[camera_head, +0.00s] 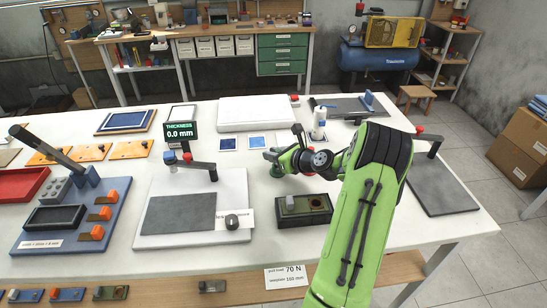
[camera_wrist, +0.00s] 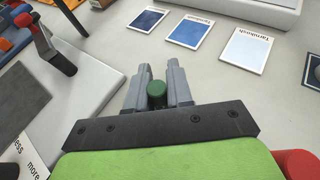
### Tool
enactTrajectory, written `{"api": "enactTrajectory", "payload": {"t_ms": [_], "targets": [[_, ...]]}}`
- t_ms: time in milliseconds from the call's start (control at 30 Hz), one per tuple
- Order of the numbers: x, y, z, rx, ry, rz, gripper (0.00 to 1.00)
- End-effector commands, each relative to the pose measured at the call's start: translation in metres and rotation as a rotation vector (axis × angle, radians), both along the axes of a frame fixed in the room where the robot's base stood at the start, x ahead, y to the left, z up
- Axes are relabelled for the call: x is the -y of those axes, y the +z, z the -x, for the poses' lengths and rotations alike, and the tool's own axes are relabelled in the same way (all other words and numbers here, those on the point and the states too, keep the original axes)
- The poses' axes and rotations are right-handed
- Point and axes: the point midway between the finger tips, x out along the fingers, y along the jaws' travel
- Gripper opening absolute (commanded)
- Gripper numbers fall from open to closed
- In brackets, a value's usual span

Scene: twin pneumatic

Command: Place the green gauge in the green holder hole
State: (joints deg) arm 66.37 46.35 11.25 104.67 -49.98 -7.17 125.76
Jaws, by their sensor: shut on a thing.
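My gripper (camera_head: 274,160) is shut on the green gauge, a dark green round-topped piece that sits between the two grey fingers (camera_wrist: 159,76) in the wrist view. The gauge's top (camera_wrist: 157,90) shows there; the fingers and palm hide its lower part. In the head view the green gauge (camera_head: 277,171) shows just below the fingers, low over the white table; I cannot tell if it touches. A dark green holder block (camera_head: 303,212) with a round hole on its right side lies on the table, nearer the camera and right of the gauge. It does not show in the wrist view.
A white plate with a grey pad (camera_head: 180,214) lies left of the holder. Blue and white cards (camera_head: 228,144) lie behind my gripper, near a white bottle (camera_head: 319,123). My arm covers the table right of the holder. A blue tool tray (camera_head: 60,235) stands far left.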

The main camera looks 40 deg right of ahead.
Motion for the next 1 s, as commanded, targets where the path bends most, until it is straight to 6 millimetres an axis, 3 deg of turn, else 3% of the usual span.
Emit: {"api": "enactTrajectory", "payload": {"t_ms": [233, 267, 400, 733, 867, 1000], "targets": [[0.0, -0.002, 0.0, -0.002, 0.0, 0.0, 0.0], [0.0, -0.001, 0.0, -0.002, 0.0, 0.0, 0.25], [0.0, -0.001, 0.0, -0.002, 0.0, 0.0, 0.46], [0.001, 0.004, 0.003, -0.002, -0.002, 0.001, 0.46], [0.003, 0.015, 0.027, -0.002, -0.005, 0.0, 0.46], [0.006, 0.03, 0.064, -0.003, -0.007, 0.0, 0.46]]}}
